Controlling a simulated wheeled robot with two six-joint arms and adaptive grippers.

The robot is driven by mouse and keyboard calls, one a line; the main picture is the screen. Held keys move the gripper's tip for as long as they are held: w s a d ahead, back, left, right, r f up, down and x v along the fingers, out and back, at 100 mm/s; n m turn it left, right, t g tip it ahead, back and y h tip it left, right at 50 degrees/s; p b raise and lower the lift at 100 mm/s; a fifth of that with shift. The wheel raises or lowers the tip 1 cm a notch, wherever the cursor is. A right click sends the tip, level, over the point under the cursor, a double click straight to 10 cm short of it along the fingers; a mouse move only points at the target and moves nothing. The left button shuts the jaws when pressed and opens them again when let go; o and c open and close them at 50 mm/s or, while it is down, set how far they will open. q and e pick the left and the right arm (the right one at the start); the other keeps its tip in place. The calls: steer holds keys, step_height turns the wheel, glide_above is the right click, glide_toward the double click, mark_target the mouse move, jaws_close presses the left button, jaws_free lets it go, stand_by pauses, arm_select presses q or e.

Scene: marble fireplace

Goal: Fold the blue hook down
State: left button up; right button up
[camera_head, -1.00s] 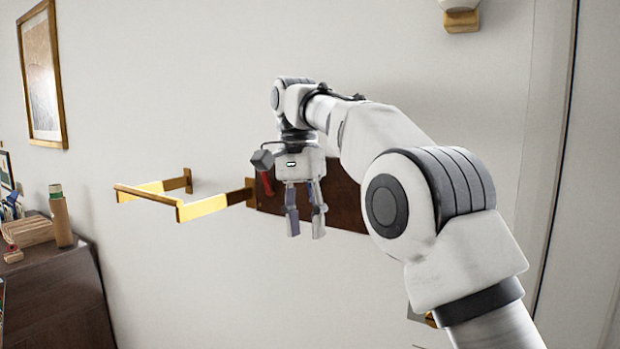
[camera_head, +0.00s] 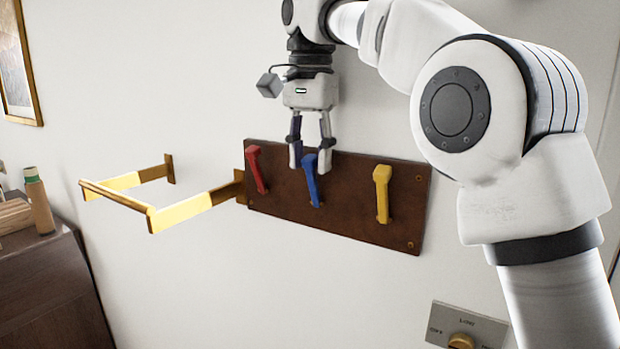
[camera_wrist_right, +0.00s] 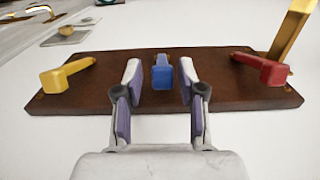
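The blue hook (camera_head: 311,180) is the middle one of three on a dark wooden board (camera_head: 345,211) on the wall. A red hook (camera_head: 256,170) is to its left and a yellow hook (camera_head: 382,193) to its right. My right gripper (camera_head: 310,170) points down at the top of the blue hook, fingers apart. In the right wrist view, the blue hook (camera_wrist_right: 162,76) shows between the open fingertips (camera_wrist_right: 159,80), with a gap on each side. My left gripper is not in view.
A gold rail (camera_head: 185,211) juts from the wall left of the board. A knob plate (camera_head: 463,328) is on the wall below right. A dark cabinet (camera_head: 50,290) with a bottle-like item (camera_head: 38,202) stands at the left. The wall below the board is clear.

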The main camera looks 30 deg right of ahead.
mark_target(309, 168)
steer(key=f, duration=0.4)
steer(key=shift+w, duration=0.25)
steer(key=shift+s+a+f, duration=0.1)
steer(key=shift+a+f, duration=0.1)
steer(key=shift+d, duration=0.15)
jaws_close()
